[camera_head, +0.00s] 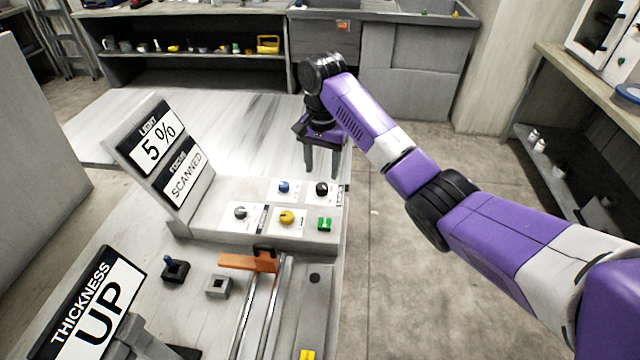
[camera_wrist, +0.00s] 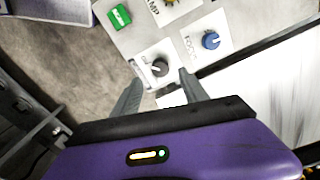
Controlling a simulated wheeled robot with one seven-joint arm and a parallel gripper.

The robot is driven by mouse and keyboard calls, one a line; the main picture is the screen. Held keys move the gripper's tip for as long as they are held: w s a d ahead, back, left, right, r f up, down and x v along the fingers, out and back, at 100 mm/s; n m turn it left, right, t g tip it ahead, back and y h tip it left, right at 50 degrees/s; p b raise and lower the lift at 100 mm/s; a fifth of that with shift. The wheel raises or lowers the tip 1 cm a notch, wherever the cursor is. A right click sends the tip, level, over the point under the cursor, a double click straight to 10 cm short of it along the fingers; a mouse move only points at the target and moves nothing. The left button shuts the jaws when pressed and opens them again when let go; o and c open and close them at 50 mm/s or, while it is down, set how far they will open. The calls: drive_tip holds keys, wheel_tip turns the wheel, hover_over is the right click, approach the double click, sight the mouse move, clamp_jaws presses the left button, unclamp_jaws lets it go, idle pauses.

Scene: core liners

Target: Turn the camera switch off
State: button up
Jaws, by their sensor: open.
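The control panel (camera_head: 262,200) has several small controls on white plates. A black knob (camera_head: 321,188) sits at its far right corner; in the wrist view it shows as a dark knob (camera_wrist: 160,67) with a pale pointer mark. The label beside it is only partly readable, so I cannot confirm it is the camera switch. My gripper (camera_head: 321,175) points down over this corner, open and empty. In the wrist view its two fingers (camera_wrist: 160,78) stand on either side of the dark knob in the picture. Whether they touch it or hover above it, I cannot tell.
Nearby are a blue knob (camera_head: 283,187), a yellow knob (camera_head: 287,217), a grey knob (camera_head: 240,212) and a green switch (camera_head: 325,224). A sign (camera_head: 165,155) reads "LIGHT 5 %" and "FOCUS SCANNED". An orange-handled piece (camera_head: 250,262) lies in front. Open floor lies to the right.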

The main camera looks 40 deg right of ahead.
sight(322, 186)
wheel_tip(322, 186, down, 6)
drive_tip(key=shift+r, duration=0.1)
drive_tip(key=shift+c, duration=0.4)
drive_tip(key=shift+p, duration=0.3)
clamp_jaws()
